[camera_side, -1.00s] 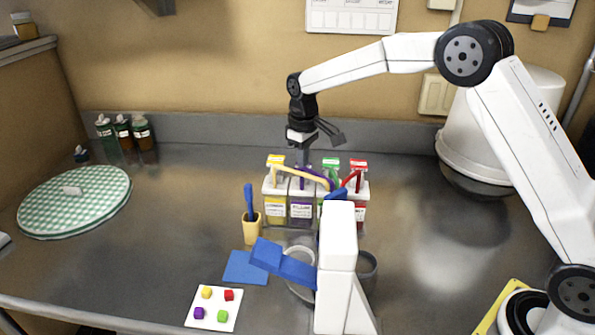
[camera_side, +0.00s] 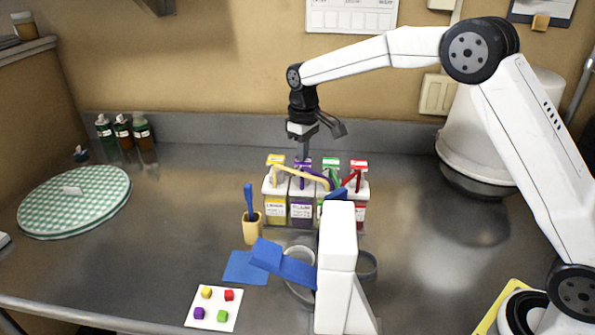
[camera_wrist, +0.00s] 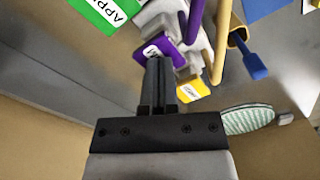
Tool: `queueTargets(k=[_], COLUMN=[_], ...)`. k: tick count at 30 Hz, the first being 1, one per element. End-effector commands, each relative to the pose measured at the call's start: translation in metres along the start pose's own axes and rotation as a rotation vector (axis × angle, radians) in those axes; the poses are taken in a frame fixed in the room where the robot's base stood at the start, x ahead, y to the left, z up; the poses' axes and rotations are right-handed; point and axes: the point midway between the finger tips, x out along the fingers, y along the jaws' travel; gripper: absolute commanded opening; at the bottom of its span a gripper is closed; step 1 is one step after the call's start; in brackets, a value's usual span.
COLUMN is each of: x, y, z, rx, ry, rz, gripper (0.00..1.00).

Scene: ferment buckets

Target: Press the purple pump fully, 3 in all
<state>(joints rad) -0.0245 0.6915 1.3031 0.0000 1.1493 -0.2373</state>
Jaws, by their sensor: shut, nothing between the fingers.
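The purple pump (camera_side: 303,163) stands on the white bucket labelled plum (camera_side: 302,207), second from the left in a row. Its head is about level with the yellow, green and red heads. My gripper (camera_side: 304,156) is shut and empty, pointing straight down over the purple head. In the wrist view, the shut fingertips (camera_wrist: 156,62) are at the edge of the purple pump's labelled top (camera_wrist: 157,47). I cannot tell whether they touch it or hang just above.
Beside it are the yellow pump (camera_side: 276,160), green pump (camera_side: 331,163) and red pump (camera_side: 358,164). A white post with a blue arm (camera_side: 338,240) stands in front, hiding part of the row. A card with coloured cubes (camera_side: 213,308) lies at the front.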

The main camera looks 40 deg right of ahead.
Motion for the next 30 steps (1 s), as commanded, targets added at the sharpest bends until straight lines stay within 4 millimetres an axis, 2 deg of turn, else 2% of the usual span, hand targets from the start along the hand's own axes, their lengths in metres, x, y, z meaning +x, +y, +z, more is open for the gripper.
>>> queueTargets(k=[13,30], x=[-0.019,-0.021], y=[0.000,0.000], z=[-0.001,0.000], rx=[0.000,0.000], ry=[0.003,0.002], rz=[0.001,0.001], gripper=[0.00,0.00])
